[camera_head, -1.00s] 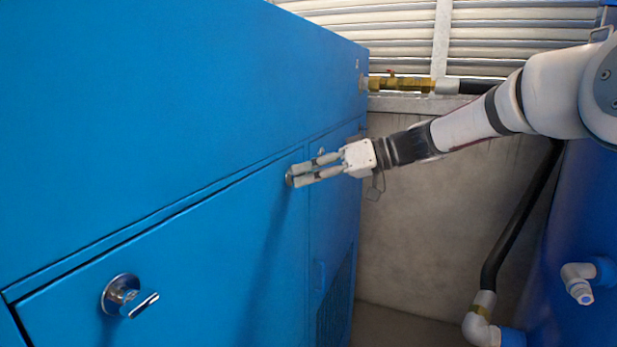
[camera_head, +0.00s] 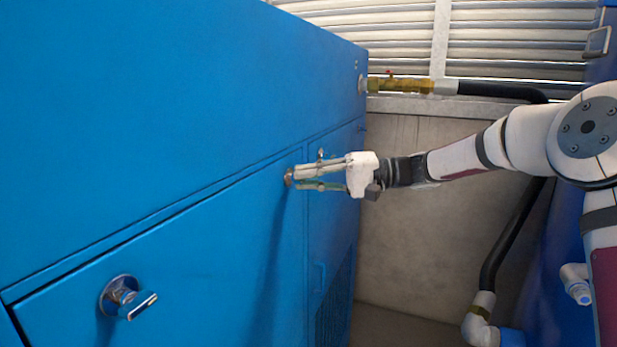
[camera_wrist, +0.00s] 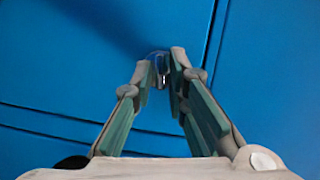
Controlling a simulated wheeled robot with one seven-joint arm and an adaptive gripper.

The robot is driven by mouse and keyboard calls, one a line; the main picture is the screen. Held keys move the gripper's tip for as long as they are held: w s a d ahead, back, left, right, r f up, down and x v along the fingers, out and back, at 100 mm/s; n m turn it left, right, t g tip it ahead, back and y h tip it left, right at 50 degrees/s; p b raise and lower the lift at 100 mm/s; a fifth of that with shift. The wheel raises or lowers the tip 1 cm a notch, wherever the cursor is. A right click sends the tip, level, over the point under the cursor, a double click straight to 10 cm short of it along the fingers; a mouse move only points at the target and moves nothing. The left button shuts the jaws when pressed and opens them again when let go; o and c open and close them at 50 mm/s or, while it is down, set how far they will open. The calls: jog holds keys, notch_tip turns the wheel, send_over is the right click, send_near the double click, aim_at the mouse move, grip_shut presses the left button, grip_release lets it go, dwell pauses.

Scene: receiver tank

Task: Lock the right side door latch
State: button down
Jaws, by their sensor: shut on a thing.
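The right side door latch (camera_head: 289,178) is a small metal knob near the upper right corner of the blue door (camera_head: 200,240). My gripper (camera_head: 296,179) reaches it from the right, its fingers closed around the latch handle and mostly hiding it in the head view. In the wrist view the latch (camera_wrist: 158,57) shows shiny between the fingertips of my gripper (camera_wrist: 162,70). The exact angle of its handle is hard to tell. A second chrome latch (camera_head: 124,298) with a T-shaped handle sits at the door's lower left in the head view, apart from my gripper.
A narrower blue panel (camera_head: 335,200) with a small latch (camera_head: 320,154) and a vent lies just right of the door. A brass valve and pipe (camera_head: 400,85) run above and behind my arm. Black hose and white fittings stand by a blue tank at right.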

jog(key=shift+m+y, duration=0.4)
jog(key=shift+m, duration=0.4)
jog(key=c, duration=1.7)
grip_release()
jog(key=shift+d, duration=0.1)
jog(key=d, duration=1.2)
jog(key=shift+w+f, duration=0.15)
jog(key=shift+w, duration=0.15)
jog(key=shift+a, duration=0.1)
